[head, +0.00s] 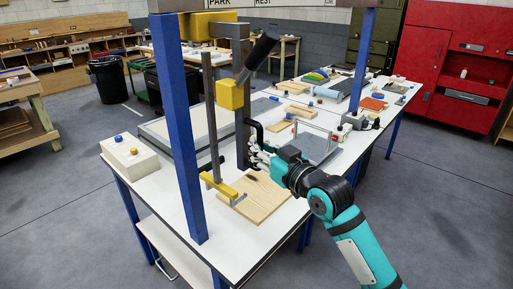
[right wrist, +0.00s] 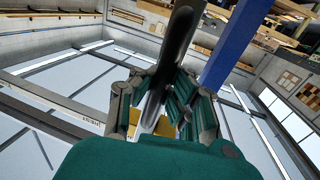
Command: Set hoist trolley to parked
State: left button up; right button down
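A sign strip along the top edge of the head view reads PARK (head: 220,3) and REST (head: 263,3). A black bent handle (head: 257,131) sticks out from the post. My right gripper (head: 260,157) is at this handle's lower end. In the right wrist view, a dark bar (right wrist: 178,45) passes between the right gripper's fingers (right wrist: 165,90); whether they press on it is unclear. My left gripper is out of view.
Blue posts (head: 178,130) rise from the white table (head: 160,190). A wooden board (head: 262,197) lies under the gear, and a button box (head: 130,157) stands at the left corner. A red cabinet (head: 440,65) stands at right.

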jog(key=shift+s+a+f, duration=0.1)
jog(key=shift+f, duration=0.4)
jog(key=c, duration=1.9)
grip_release()
jog(key=o, duration=0.6)
jog(key=shift+s+d+r, duration=0.25)
jog(key=shift+s+r, duration=0.2)
jog(key=shift+w+a, duration=0.1)
jog(key=shift+w, duration=0.05)
jog(key=v, duration=1.2)
